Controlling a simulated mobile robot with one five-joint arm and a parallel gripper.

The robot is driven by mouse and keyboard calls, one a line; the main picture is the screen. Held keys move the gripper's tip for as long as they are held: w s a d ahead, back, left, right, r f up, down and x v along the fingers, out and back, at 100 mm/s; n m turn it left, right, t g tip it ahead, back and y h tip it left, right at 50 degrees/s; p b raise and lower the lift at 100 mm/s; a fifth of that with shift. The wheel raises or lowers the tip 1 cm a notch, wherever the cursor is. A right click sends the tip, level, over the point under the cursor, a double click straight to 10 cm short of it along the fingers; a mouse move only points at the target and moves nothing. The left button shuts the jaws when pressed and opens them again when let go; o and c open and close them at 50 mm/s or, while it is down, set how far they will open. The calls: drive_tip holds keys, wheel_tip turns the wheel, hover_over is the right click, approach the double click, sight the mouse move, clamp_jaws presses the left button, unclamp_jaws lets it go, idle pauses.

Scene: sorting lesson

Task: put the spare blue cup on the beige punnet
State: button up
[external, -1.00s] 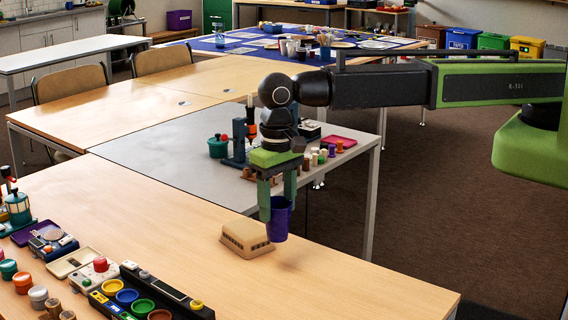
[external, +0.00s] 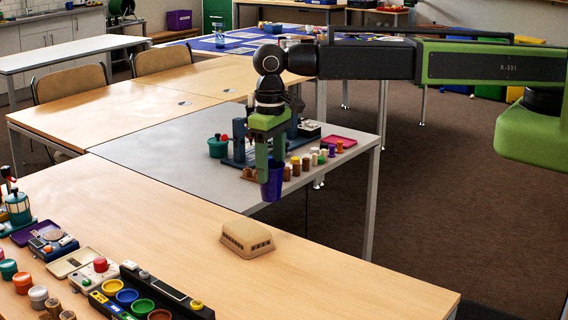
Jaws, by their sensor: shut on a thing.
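The blue cup (external: 272,187), dark blue with a purple tint, is upright in my gripper (external: 270,172). My gripper points down and is shut on the cup's upper part, and its fingers hide part of it. The beige punnet (external: 247,240) lies bottom up on the near wooden table, with slots along its side. The cup shows above the punnet and a little to its right in the picture, clear of it. How far the cup is in depth from the punnet is hard to tell.
The wooden table (external: 150,215) is clear around the punnet. Trays, pots and a row of coloured cups (external: 140,295) fill its front left. Behind, a grey table (external: 150,145) holds a teal pot (external: 218,146), a stand and several small bottles (external: 315,158).

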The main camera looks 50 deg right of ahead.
drive_tip(key=w+d+r+m+p, duration=0.2)
drive_tip(key=w+d+r, duration=0.1)
drive_tip(key=w+d, duration=0.5)
drive_tip(key=a+f+b, duration=0.3)
drive_tip(key=f+b, duration=0.1)
drive_tip(key=s+a+f+b, duration=0.1)
drive_tip(key=a+f+b, duration=0.2)
drive_tip(key=a+f, duration=0.1)
drive_tip(key=s+a+f+b, duration=0.1)
drive_tip(key=a+f+b, duration=0.2)
drive_tip(key=b, duration=0.1)
drive_tip(key=shift+s+a+f+b, duration=0.2)
drive_tip(key=shift+a+f+b, duration=0.1)
drive_tip(key=shift+a+f, duration=0.1)
drive_tip(key=shift+r, duration=0.25)
drive_tip(key=shift+f, duration=0.25)
drive_tip(key=o, duration=1.3)
drive_tip(key=shift+r, duration=0.1)
drive_tip(key=shift+c, duration=0.2)
